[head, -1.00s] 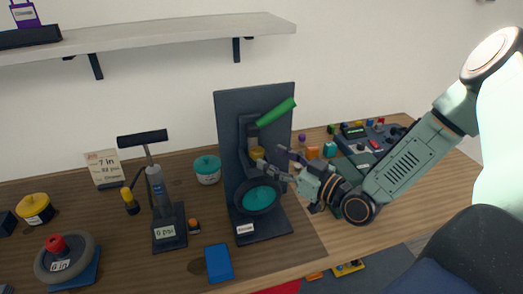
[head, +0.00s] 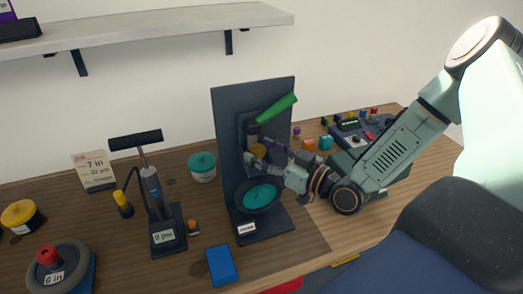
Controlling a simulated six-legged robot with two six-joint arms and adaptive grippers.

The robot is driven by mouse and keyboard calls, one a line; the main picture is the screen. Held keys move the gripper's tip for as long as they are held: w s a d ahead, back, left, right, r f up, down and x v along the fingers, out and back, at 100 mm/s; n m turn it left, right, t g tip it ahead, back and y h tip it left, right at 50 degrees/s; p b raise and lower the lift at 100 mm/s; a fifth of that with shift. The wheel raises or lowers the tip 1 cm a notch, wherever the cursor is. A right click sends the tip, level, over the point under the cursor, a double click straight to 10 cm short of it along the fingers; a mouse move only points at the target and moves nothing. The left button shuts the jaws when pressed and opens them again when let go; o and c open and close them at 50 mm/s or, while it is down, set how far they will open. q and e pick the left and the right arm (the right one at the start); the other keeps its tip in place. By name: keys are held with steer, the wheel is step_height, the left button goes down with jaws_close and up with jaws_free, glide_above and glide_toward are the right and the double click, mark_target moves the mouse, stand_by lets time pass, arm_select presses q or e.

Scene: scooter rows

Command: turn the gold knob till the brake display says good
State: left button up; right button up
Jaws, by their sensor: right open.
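The gold knob (head: 257,151) sits on the dark upright stand (head: 228,112), below a green lever (head: 277,108) and above a wheel with a teal hub (head: 260,195). My right gripper (head: 262,156) is open, its fingers close beside the knob; I cannot tell whether they touch it. A small label (head: 246,228) on the stand's base is too small to read. I cannot make out a brake display that says good. My left gripper is not in view.
A pump (head: 155,190) reading 0 psi stands left of the stand. A blue block (head: 221,264) lies in front. A tyre (head: 57,270) marked 6 in lies at front left. A shelf (head: 150,32) hangs above. A device with small coloured parts (head: 352,128) stands behind my right arm.

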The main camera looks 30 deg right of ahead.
steer(key=shift+s+d+r, duration=0.1)
steer(key=shift+s+d, duration=0.1)
steer(key=shift+s, duration=0.25)
steer(key=shift+c, duration=1)
steer(key=shift+s+d, duration=0.1)
steer(key=shift+d, duration=0.05)
steer(key=shift+c, duration=0.9)
steer(key=shift+w, duration=0.25)
steer(key=shift+c, duration=1.4)
steer(key=shift+w+a, duration=0.1)
steer(key=shift+a, duration=0.1)
steer(key=c, duration=0.3)
steer(key=shift+c, duration=0.8)
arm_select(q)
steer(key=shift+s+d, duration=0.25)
arm_select(e)
steer(key=shift+d+f, duration=0.1)
steer(key=shift+f, duration=0.1)
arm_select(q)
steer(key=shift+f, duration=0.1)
